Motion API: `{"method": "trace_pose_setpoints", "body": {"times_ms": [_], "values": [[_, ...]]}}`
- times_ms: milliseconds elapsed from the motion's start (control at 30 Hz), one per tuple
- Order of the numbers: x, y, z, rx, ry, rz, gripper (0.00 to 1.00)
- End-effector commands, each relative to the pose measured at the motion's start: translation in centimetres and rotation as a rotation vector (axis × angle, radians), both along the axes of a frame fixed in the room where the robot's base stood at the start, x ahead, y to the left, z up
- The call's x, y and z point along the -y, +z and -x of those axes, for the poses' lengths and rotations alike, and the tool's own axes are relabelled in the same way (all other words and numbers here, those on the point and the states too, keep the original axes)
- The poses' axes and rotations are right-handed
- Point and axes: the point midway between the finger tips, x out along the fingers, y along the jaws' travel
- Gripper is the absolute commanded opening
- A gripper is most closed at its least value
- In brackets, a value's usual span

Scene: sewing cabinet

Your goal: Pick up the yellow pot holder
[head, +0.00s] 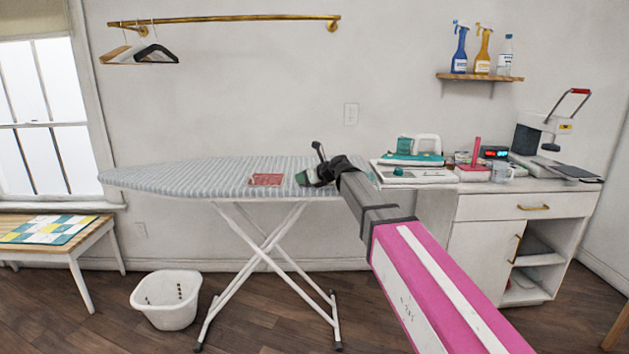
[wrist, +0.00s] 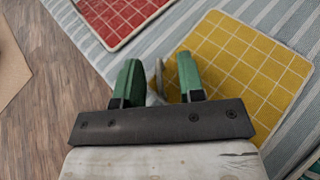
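The yellow pot holder (wrist: 245,65) is a square with a pale grid, lying flat on the striped ironing board. My gripper (wrist: 159,72) is over its left edge in the wrist view. The green fingertips stand apart, with the right one over the yellow cloth and the left one over the striped cover. A small greyish piece shows between the fingers; I cannot tell what it is. In the head view my gripper (head: 308,178) is low over the board, and the yellow pot holder is hidden there behind my arm.
A red pot holder (head: 266,180) lies on the ironing board (head: 180,178), left of my gripper; it also shows in the wrist view (wrist: 112,14). A cabinet (head: 486,230) with an iron (head: 418,146) and other items stands right. A white basket (head: 166,300) is on the floor.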

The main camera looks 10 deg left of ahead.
Motion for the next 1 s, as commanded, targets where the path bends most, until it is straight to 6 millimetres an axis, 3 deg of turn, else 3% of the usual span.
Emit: {"method": "trace_pose_setpoints", "body": {"times_ms": [133, 233, 733, 1000], "values": [[0.0, 0.0, 0.1, 0.0, 0.0, 0.0, 0.33], [0.1, 0.0, 0.1, 0.0, 0.0, 0.0, 0.0], [0.0, 0.5, 0.0, 0.001, 0.0, 0.0, 0.0], [0.0, 3.6, 0.0, 0.003, 0.001, 0.0, 0.0]]}}
